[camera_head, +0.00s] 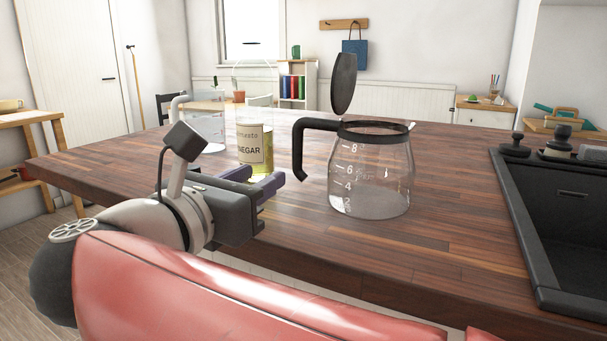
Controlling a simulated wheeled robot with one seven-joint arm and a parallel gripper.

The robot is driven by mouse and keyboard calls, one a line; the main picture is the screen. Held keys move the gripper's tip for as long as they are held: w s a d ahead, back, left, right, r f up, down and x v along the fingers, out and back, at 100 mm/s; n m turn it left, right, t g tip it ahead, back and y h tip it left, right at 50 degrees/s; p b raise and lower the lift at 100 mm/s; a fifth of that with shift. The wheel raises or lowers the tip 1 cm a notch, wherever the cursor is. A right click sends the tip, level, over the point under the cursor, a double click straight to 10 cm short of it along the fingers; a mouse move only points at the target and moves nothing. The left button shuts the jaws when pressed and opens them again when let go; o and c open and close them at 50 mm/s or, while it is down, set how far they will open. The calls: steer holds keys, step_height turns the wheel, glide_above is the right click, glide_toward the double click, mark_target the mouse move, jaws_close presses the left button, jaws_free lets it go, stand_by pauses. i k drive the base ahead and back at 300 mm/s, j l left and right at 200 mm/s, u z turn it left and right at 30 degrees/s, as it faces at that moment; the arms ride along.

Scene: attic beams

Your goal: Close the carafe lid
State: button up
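A clear glass carafe (372,182) with white level marks stands upright on the wooden counter. It has a black rim and a black handle (302,150) on its left side. Its dark lid (344,83) stands up, open, above the back left of the rim. My gripper (270,178) is to the left of the carafe, lower than the handle and apart from it. Its two fingers are spread with a gap between them, and nothing shows between them. Part of the near finger is hidden by the gripper body.
A vinegar bottle (255,150) stands just behind my gripper. A clear jug (207,128) with a white handle is behind it to the left. A black sink (560,225) with a tap is at the right. The wooden counter (450,215) is clear between carafe and sink.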

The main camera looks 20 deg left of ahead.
mark_target(343, 80)
steer(key=k+j, duration=0.15)
steer(key=k, duration=0.85)
